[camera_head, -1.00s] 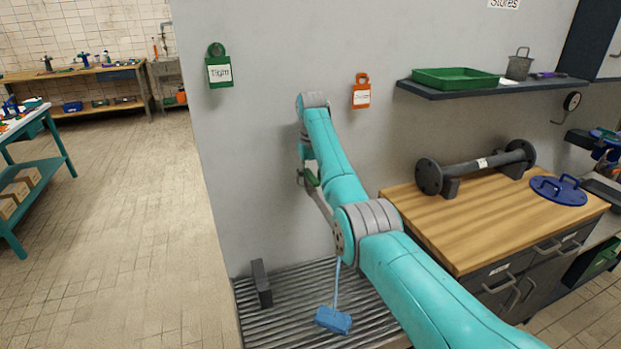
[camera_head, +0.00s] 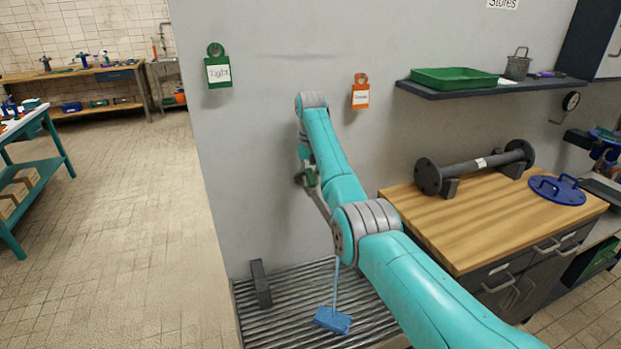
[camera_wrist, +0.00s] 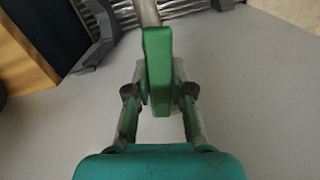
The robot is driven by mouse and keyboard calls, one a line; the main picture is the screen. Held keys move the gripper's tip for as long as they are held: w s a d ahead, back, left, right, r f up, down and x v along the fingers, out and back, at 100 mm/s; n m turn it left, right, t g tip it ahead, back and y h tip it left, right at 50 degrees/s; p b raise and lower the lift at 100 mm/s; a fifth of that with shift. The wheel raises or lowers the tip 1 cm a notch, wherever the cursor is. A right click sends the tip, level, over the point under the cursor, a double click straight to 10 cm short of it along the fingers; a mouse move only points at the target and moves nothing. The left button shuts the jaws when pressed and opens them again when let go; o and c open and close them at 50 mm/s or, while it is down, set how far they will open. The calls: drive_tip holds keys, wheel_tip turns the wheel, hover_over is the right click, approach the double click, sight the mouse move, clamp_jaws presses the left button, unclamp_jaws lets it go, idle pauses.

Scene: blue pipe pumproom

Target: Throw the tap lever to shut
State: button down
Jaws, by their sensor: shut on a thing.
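The tap lever (camera_wrist: 158,65) is a green flat handle, seen end-on in the middle of the wrist view. My gripper (camera_wrist: 160,93) is shut on it, one finger on each side. A grey metal pipe (camera_wrist: 147,12) shows beyond the lever at the top of the wrist view. In the head view, my gripper and the tap are largely hidden by my arm at the grey wall. Only a small green and dark part shows beside the arm, so I cannot tell the lever's exact angle there.
A wooden bench (camera_head: 462,235) with a flanged pipe (camera_head: 475,168) stands to the right. A shelf with a green tray (camera_head: 453,78) is above it. Open floor lies left.

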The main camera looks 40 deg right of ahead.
drive_tip(key=m, duration=0.4)
drive_tip(key=shift+m, duration=0.3)
drive_tip(key=m, duration=0.3)
drive_tip(key=shift+m, duration=0.4)
drive_tip(key=m, duration=0.3)
drive_tip(key=shift+m, duration=2.1)
drive_tip(key=c, duration=1)
unclamp_jaws()
